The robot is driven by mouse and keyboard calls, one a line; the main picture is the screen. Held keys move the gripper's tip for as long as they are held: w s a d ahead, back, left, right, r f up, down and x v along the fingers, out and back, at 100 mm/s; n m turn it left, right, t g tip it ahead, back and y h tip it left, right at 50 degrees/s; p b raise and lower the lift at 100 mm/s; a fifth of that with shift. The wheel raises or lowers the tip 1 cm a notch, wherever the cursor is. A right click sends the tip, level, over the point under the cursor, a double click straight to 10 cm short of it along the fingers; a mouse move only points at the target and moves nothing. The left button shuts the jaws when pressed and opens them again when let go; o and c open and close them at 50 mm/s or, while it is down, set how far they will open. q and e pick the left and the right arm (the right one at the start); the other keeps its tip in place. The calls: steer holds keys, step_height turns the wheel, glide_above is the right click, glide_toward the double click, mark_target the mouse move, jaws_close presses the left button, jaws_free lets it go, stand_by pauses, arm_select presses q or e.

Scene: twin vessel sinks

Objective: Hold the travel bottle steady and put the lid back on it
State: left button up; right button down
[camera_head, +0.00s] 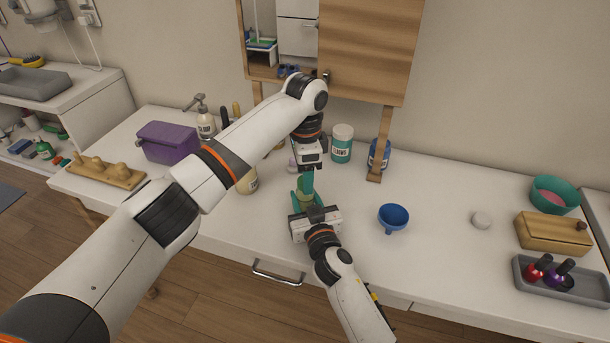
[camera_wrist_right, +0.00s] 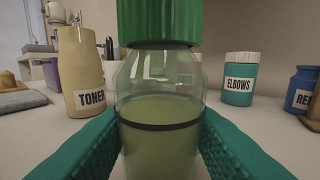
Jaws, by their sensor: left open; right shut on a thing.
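The travel bottle (camera_wrist_right: 158,100) is clear, with pale green liquid and a dark band, and stands upright in the right wrist view. The green lid (camera_wrist_right: 160,22) sits over its mouth, and its top is cut off by the frame; I cannot tell how tightly it is seated. The teal fingers of my right gripper (camera_wrist_right: 158,150) are shut on the bottle's sides. In the head view the bottle (camera_head: 305,194) is small and partly hidden by the grippers. My left gripper (camera_head: 307,178) points down just above the bottle and is open.
A cream toner bottle (camera_wrist_right: 83,75) stands left of the bottle. A teal jar (camera_head: 342,143) and a blue bottle (camera_head: 379,154) stand behind. A blue funnel (camera_head: 393,218) is to the right. The counter right of the funnel is mostly clear up to a wooden box (camera_head: 550,235).

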arm_select(q)
step_height(320, 180, up, 11)
stand_by(0.3)
arm_select(e)
steer(key=c, duration=0.8)
jaws_free()
steer(key=shift+s, duration=0.1)
steer(key=v, duration=1.2)
arm_select(q)
steer(key=shift+r, duration=0.15)
